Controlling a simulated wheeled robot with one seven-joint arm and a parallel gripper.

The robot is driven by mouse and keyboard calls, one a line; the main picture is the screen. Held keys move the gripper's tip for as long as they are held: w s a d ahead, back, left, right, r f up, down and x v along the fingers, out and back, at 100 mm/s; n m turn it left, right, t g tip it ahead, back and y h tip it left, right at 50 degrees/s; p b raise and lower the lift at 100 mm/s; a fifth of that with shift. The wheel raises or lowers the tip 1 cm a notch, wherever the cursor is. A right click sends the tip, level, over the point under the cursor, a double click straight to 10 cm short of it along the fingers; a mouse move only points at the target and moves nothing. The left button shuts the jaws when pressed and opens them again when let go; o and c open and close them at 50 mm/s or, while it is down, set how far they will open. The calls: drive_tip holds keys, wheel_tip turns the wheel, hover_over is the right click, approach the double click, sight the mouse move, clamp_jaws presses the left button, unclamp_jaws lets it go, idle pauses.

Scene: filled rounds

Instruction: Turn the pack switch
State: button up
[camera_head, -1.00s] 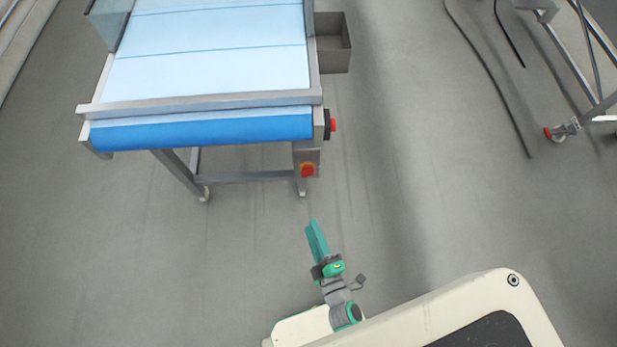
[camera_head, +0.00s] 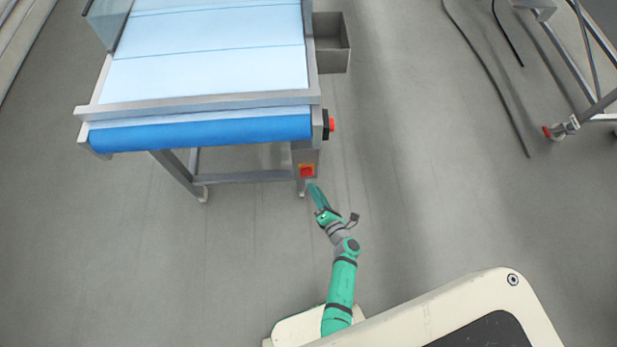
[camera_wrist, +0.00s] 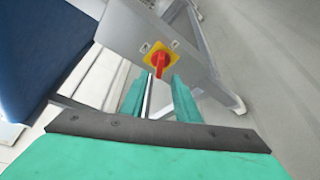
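The pack switch (camera_head: 307,171) is a red knob on a yellow plate, on the grey box at the near right corner of the conveyor frame. In the wrist view the red knob (camera_wrist: 159,61) sits just beyond my fingertips, pointing downward and slightly tilted, with small labels on both sides of the plate. My gripper (camera_head: 313,186) is just below and in front of the switch in the head view. In the wrist view its two green fingers (camera_wrist: 154,84) stand apart with a gap between them, lined up close under the knob. Contact with the knob is not visible.
The conveyor (camera_head: 208,72) has a pale blue belt and a metal frame. A red button (camera_head: 332,125) juts from its right side, above the switch. A grey bin (camera_head: 333,45) hangs farther back.

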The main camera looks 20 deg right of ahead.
sight(307, 172)
drive_tip(key=x, duration=0.7)
drive_tip(key=shift+w, duration=0.2)
clamp_jaws()
